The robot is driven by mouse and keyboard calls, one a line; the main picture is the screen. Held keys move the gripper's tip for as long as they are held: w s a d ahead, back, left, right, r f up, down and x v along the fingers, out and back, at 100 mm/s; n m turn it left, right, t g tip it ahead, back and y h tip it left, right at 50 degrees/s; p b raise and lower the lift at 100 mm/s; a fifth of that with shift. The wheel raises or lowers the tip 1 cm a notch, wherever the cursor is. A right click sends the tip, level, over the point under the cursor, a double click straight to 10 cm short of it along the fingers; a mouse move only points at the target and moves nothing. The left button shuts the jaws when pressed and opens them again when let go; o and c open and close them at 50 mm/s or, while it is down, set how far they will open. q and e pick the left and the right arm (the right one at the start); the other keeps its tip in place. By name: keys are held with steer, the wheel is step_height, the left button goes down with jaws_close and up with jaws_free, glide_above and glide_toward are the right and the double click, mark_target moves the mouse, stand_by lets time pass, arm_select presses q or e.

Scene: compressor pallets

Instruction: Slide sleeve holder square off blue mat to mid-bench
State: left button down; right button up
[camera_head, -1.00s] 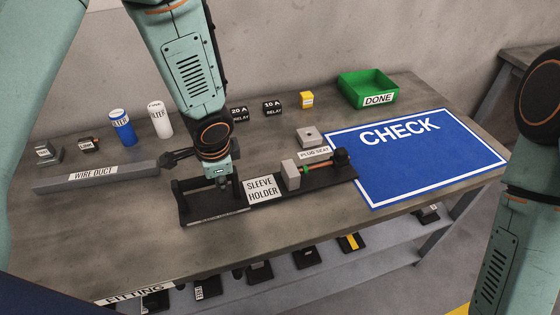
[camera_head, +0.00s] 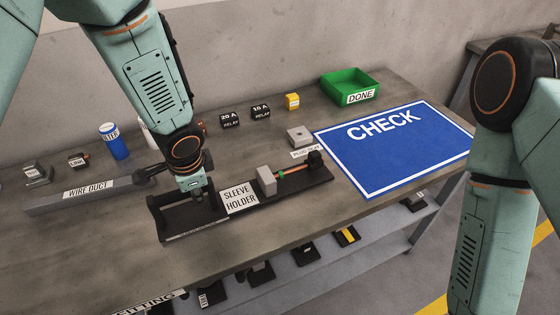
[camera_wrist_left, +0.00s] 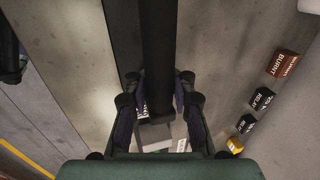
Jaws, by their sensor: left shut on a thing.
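My left gripper (camera_head: 195,191) is shut on the holder's bar; the wrist view shows the fingers (camera_wrist_left: 159,90) on both sides of the dark bar. My right gripper is out of view.
The grey wire duct (camera_head: 85,193) lies close to the holder's left end. The plug seat block (camera_head: 300,135) stands behind its right end. Relays (camera_head: 230,120), a yellow box (camera_head: 292,101) and a green DONE bin (camera_head: 350,87) stand at the back. Bare bench lies in front.

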arm_select(q)
steer(key=shift+s+a, duration=0.15)
steer(key=shift+a, duration=0.55)
steer(key=shift+d, duration=0.45)
steer(key=c, duration=1.7)
jaws_free()
steer(key=shift+d, duration=0.2)
steer(key=shift+o, duration=1)
steer(key=o, duration=0.4)
steer(key=shift+a, duration=0.4)
steer(key=shift+o, duration=0.3)
steer(key=shift+d, duration=0.3)
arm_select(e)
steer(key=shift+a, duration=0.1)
arm_select(q)
steer(key=shift+a+r, duration=0.1)
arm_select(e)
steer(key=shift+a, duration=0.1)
